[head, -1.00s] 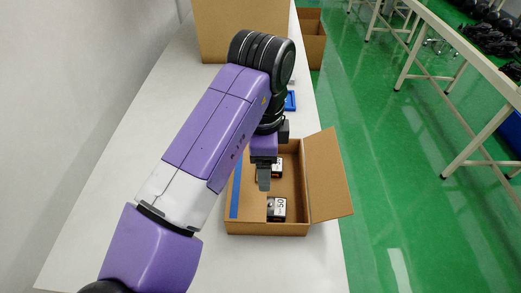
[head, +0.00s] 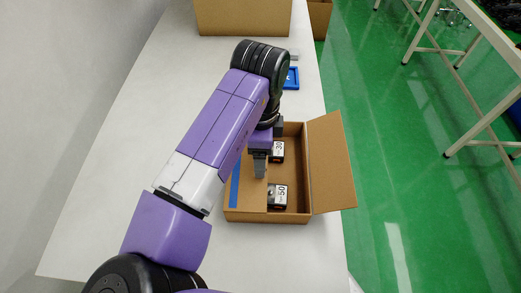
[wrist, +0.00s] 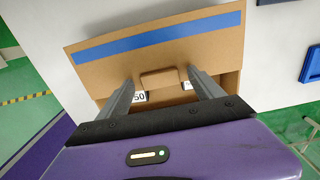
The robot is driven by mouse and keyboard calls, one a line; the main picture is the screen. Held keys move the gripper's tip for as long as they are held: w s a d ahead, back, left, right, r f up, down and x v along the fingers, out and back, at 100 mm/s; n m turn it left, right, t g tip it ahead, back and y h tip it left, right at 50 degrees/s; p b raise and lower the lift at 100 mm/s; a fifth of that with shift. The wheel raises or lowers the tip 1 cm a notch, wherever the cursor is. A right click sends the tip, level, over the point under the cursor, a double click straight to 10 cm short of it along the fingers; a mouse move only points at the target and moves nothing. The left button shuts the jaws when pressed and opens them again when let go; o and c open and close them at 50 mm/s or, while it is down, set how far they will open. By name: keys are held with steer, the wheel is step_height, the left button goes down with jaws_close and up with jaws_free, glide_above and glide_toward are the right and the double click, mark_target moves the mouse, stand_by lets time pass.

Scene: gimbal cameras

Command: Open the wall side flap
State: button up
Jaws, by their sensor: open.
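An open cardboard box (head: 265,217) stands on the white table. Its wall side flap (head: 252,200), on the left and marked with a blue strip (head: 235,187), lies over the left part of the box. In the wrist view the flap (wrist: 110,68) has a raised cardboard handle (wrist: 160,76) near its inner edge. My gripper (head: 260,170) is over that inner edge with jaws open. In the wrist view the fingers (wrist: 160,88) stand either side of the handle; I cannot tell whether they touch it.
The opposite flap (head: 331,165) is folded outward to the right. Inside are small black-and-white boxes, one marked 50 (head: 278,196) and one marked 30 (head: 278,150). A blue tray (head: 291,78) and a large cardboard box (head: 243,15) are farther back. The wall is on the left.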

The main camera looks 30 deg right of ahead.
steer(key=shift+f, duration=0.25)
steer(key=shift+c, duration=0.3)
jaws_close()
